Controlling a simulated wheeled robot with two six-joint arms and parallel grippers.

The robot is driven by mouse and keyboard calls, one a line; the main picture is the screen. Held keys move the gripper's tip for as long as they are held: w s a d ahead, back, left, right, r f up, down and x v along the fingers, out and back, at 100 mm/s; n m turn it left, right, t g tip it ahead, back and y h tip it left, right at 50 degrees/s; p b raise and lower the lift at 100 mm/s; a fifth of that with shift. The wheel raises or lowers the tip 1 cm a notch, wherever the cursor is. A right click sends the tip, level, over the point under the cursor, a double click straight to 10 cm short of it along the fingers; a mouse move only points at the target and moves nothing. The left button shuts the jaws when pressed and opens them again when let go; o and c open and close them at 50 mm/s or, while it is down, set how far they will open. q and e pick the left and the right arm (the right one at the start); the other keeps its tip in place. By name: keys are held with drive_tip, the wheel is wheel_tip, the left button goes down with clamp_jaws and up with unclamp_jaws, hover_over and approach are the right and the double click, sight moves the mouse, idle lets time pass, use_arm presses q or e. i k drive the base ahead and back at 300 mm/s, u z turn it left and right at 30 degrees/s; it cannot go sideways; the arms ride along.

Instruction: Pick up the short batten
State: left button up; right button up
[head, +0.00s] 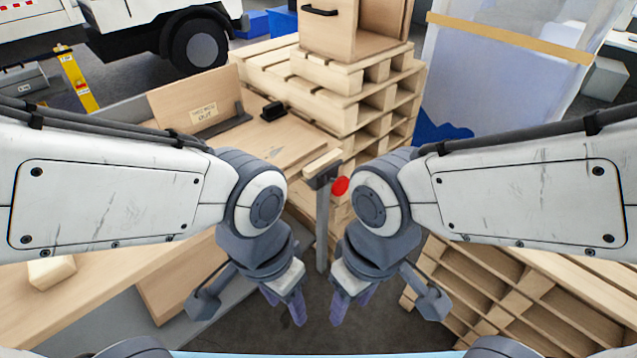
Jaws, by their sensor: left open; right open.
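A short pale wooden piece (322,162), which looks like the short batten, lies on top of a grey upright stand (322,215) between my two arms. A second small wooden block (50,272) lies at the far left on the wooden bench; I cannot tell whether it is a batten. My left gripper (286,303) is open and points down over the dark floor, nearer than the stand. My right gripper (351,303) is open beside it, also pointing down. Both are empty and apart from the wooden pieces. My arms hide parts of the bench.
A bench (285,148) carries a board with a label (195,105) and a small black object (272,111). Stacked pallets (345,90) stand behind the stand, with a wooden box (350,30) on top. A slatted pallet (520,310) lies low right. A red disc (341,187) is near the stand.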

sight(309, 171)
drive_tip(key=u, duration=0.65)
drive_tip(key=i, duration=0.95)
drive_tip(key=z, duration=0.45)
